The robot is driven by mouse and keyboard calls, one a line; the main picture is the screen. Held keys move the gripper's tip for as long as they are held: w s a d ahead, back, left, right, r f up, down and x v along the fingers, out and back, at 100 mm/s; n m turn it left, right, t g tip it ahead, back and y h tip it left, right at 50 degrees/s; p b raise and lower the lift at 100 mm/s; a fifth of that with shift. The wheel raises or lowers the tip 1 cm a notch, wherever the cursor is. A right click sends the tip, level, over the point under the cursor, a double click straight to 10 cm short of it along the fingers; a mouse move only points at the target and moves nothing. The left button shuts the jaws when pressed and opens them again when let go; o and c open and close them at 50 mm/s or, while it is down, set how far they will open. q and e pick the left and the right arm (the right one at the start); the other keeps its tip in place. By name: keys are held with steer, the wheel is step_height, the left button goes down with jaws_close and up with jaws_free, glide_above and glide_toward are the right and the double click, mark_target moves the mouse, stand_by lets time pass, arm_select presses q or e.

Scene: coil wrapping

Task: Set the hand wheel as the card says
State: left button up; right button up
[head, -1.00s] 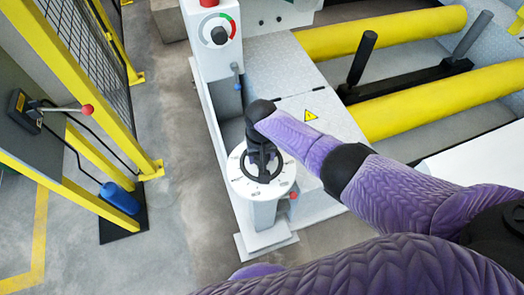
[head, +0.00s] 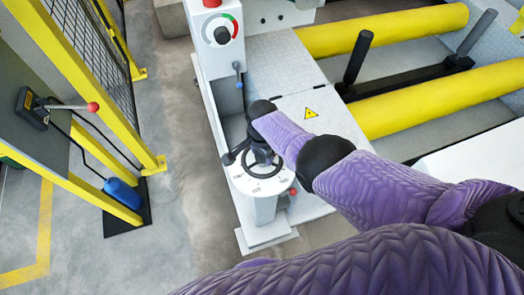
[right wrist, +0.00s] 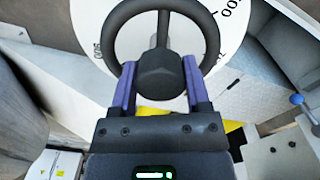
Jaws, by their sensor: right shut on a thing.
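The black hand wheel (head: 262,168) sits flat on a white round dial plate (head: 276,184) on top of a white pedestal. My right gripper (head: 252,150) is over the wheel, with its arm reaching in from the right. In the right wrist view the wheel (right wrist: 163,25) shows its rim and spokes, and my right gripper (right wrist: 158,80) has its two purple-sided fingers on either side of a dark faceted knob (right wrist: 158,72). It is shut on that knob. Dial print shows partly; the pointer and setting are not readable. I cannot make out a card. My left gripper is not in view.
A control post with a red button (head: 212,3) and gauge stands behind the wheel. A small blue-tipped lever (head: 238,72) is close by. Yellow rollers (head: 435,103) lie to the right, a yellow fence (head: 65,75) to the left. Open floor lies between fence and pedestal.

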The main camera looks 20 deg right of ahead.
steer(key=m, duration=0.3)
steer(key=shift+w+r+m, duration=0.1)
steer(key=shift+w+m, duration=0.05)
steer(key=shift+m, duration=0.55)
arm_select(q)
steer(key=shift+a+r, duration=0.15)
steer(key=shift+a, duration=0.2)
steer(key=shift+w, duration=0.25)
arm_select(e)
steer(key=shift+m, duration=0.4)
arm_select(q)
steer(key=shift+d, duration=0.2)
arm_select(e)
steer(key=o, duration=1.3)
steer(key=shift+d, duration=0.1)
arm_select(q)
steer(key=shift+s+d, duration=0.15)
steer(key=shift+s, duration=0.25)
